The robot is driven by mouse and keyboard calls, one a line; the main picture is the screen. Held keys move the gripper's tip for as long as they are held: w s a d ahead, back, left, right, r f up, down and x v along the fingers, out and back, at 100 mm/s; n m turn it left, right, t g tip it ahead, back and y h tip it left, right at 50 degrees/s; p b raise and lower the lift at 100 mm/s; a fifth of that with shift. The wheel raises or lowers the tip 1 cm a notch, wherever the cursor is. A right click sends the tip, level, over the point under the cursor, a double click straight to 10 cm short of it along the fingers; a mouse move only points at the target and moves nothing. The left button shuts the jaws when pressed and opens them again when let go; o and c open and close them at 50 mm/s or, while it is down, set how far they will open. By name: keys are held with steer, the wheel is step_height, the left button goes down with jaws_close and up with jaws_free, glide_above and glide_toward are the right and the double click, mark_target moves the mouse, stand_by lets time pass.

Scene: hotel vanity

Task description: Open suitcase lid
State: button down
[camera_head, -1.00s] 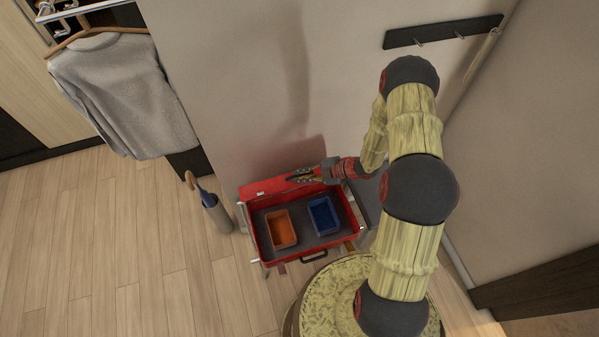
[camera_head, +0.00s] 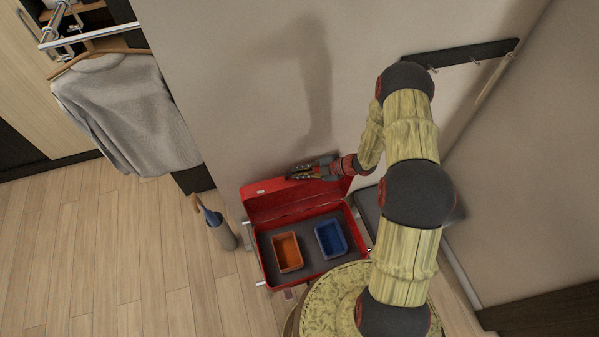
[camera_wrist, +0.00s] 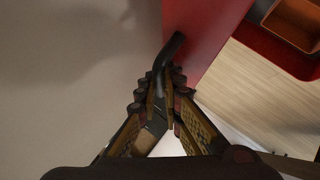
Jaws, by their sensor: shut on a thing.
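The red suitcase stands with its lid (camera_head: 275,203) raised and leaning back toward the wall. Its grey-lined base (camera_head: 268,253) lies open below. My gripper (camera_head: 297,173) is at the upper edge of the lid, around its middle. In the wrist view, my gripper (camera_wrist: 165,88) is shut on the dark curved handle (camera_wrist: 172,52), which sticks out from the edge of the red lid (camera_wrist: 205,30).
An orange tray (camera_head: 288,252) and a blue tray (camera_head: 331,239) sit inside the base. A grey sweater (camera_head: 125,110) hangs at the upper left. The wall is close behind the lid.

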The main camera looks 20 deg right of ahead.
steer(key=shift+s+f, duration=0.25)
steer(key=shift+f, duration=0.05)
steer(key=c, duration=2.1)
jaws_free()
steer(key=shift+c, duration=0.2)
steer(key=shift+o, duration=1.1)
steer(key=shift+w+r, duration=0.1)
steer(key=shift+d+r, duration=0.1)
steer(key=v, duration=1.1)
steer(key=shift+d+r, duration=0.2)
steer(key=shift+d, duration=0.05)
